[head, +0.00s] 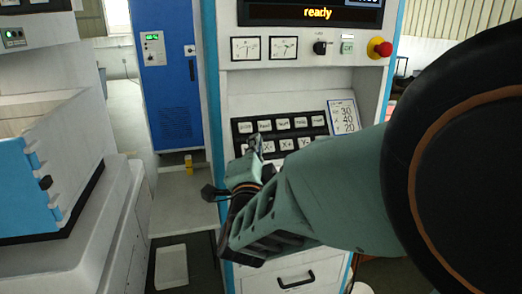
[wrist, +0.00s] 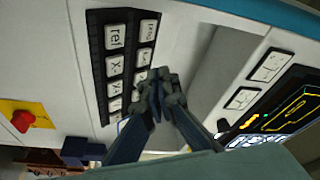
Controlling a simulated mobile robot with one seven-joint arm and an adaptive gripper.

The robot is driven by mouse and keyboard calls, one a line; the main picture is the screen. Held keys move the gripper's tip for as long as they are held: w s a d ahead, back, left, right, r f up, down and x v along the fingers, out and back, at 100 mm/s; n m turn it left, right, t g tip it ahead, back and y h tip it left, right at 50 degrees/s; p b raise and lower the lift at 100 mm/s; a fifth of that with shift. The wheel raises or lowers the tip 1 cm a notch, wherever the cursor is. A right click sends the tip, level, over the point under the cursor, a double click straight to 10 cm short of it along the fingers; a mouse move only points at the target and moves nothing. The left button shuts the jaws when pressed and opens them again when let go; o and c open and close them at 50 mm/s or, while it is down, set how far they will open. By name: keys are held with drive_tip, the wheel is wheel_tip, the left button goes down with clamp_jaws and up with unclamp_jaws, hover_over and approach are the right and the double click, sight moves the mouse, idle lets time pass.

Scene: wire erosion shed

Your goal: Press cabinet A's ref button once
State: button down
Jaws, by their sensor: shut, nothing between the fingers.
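A black keypad (head: 279,126) with two rows of white buttons sits on the sloped panel of the light grey cabinet (head: 304,94). The wrist view shows this keypad (wrist: 127,62) turned sideways. The ref button (wrist: 115,36) is at the top of its left column, clear of my fingers. My gripper (wrist: 158,84) is shut and empty, its tips over or just in front of the other column, around its middle. In the head view my gripper (head: 255,143) is in front of the keypad's left end and hides part of the lower row. Contact cannot be told.
The display (head: 290,13) above reads "ready". A red stop knob (head: 380,48) and a black switch (head: 320,47) are on the upper panel. A red knob on a yellow plate (wrist: 24,120) is below the keypad. A blue cabinet (head: 166,73) stands behind, left.

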drive_tip(key=w+a+f+b, duration=0.1)
drive_tip(key=w+f+b, duration=0.2)
drive_tip(key=w+f, duration=0.1)
drive_tip(key=shift+w+a, duration=0.25)
drive_tip(key=shift+w, duration=0.55)
drive_tip(key=shift+f, duration=0.1)
drive_tip(key=shift+f+b, duration=0.1)
drive_tip(key=shift+b, duration=0.25)
idle(0.5)
drive_tip(key=shift+w+f+b, duration=0.2)
drive_tip(key=shift+w+b, duration=0.1)
drive_tip(key=shift+b, duration=0.15)
drive_tip(key=shift+w+a+f+b, duration=0.2)
drive_tip(key=shift+w+b, duration=0.1)
drive_tip(key=shift+b, duration=0.15)
idle(0.5)
drive_tip(key=shift+r, duration=0.1)
idle(0.3)
drive_tip(key=shift+s+d+r, duration=0.2)
drive_tip(key=shift+s+r, duration=0.2)
drive_tip(key=shift+s, duration=0.2)
